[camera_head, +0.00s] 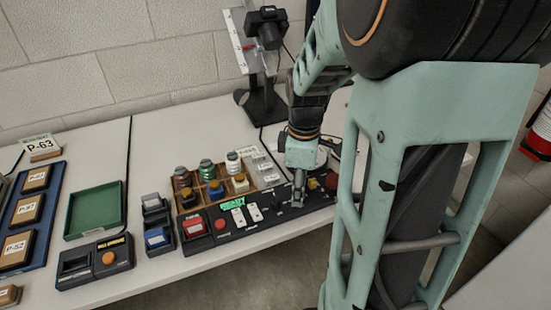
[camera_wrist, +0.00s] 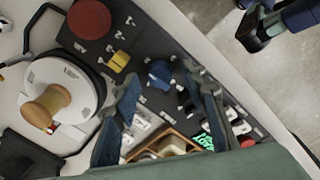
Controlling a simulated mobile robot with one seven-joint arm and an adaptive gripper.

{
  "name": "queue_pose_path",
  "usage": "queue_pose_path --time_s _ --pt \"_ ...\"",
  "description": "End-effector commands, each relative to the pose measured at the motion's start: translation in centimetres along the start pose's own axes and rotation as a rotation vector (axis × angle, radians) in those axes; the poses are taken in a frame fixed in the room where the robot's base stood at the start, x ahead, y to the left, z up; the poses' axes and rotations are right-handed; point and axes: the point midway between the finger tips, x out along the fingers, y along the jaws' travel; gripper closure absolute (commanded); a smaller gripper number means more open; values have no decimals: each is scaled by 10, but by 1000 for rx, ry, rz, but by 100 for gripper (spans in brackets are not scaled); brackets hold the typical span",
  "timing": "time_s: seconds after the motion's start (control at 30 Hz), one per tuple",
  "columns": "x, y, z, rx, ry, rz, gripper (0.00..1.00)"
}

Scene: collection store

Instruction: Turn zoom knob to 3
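The black control panel (camera_head: 245,236) lies along the table's front edge. In the wrist view, it carries a blue knob (camera_wrist: 160,75) with small white marks around it and a yellow knob (camera_wrist: 120,62) with its own marks. The yellow knob also shows in the head view (camera_head: 313,184). I cannot read which knob is labelled zoom, nor the blue knob's setting. My gripper (camera_wrist: 164,80) is open and points down over the panel. Its two fingertips lie either side of the blue knob in the wrist view; contact is not clear. In the head view, my gripper (camera_head: 297,195) hides the blue knob.
A large red button (camera_wrist: 90,19) sits at the panel's end beside the yellow knob. A wooden tray (camera_head: 262,184) of jars stands behind the panel. A white round stand with a spool (camera_wrist: 46,105) is close by. A camera on a stand (camera_head: 265,28) rises behind.

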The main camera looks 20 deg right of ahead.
Motion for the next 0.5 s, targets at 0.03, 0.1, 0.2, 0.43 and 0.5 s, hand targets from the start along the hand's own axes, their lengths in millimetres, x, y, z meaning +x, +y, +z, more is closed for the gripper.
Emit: queue_pose_path --time_s 0.03,0.1,0.2,0.43,0.5 --pt "5 0 0 0 0 -2 60" --pt "8 0 0 0 0 -1 60" --pt "9 0 0 0 0 0 60" --pt "8 0 0 1 0 0 65" --pt "8 0 0 1 0 1 72"
